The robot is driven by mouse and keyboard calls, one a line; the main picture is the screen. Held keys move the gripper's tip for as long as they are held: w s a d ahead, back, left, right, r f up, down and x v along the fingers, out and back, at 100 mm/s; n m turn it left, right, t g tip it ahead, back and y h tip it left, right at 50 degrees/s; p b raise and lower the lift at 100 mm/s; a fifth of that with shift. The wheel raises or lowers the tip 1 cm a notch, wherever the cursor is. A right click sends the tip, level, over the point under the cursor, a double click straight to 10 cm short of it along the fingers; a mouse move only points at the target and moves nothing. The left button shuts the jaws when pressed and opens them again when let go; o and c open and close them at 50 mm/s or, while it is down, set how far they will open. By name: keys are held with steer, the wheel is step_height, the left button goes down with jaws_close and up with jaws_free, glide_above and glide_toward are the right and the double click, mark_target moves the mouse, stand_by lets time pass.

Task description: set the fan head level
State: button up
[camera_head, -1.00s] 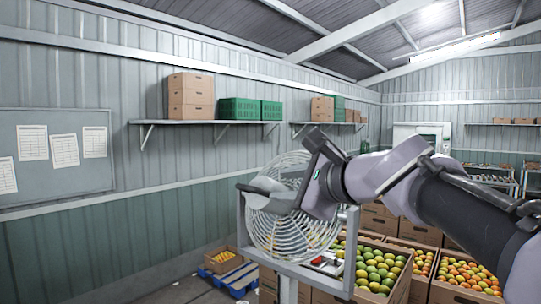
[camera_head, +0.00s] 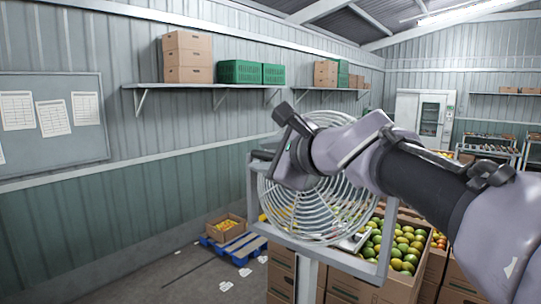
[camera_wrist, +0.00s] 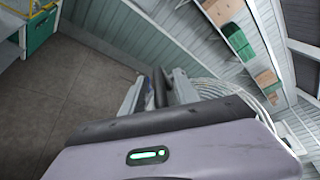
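The round wire-caged fan head (camera_head: 325,205) sits in a grey U-shaped frame (camera_head: 381,245) on a post, and its cage looks tilted in the head view. My gripper (camera_head: 268,166) is at the upper left of the cage, and my wrist hides part of it. In the wrist view my gripper's two fingers (camera_wrist: 160,92) stand apart with a dark bar between them. I cannot tell whether they touch it. The edge of the cage (camera_wrist: 215,88) shows to the right of the fingers.
Boxes of fruit (camera_head: 402,247) stand behind and right of the fan. A blue pallet (camera_head: 236,246) with a small carton of fruit (camera_head: 227,227) is on the floor to the left. A wall shelf (camera_head: 205,86) holds cartons and green crates.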

steer(key=shift+s+d+r, duration=0.1)
steer(key=shift+s+r, duration=0.05)
steer(key=shift+s, duration=0.3)
steer(key=shift+c, duration=1.1)
jaws_close()
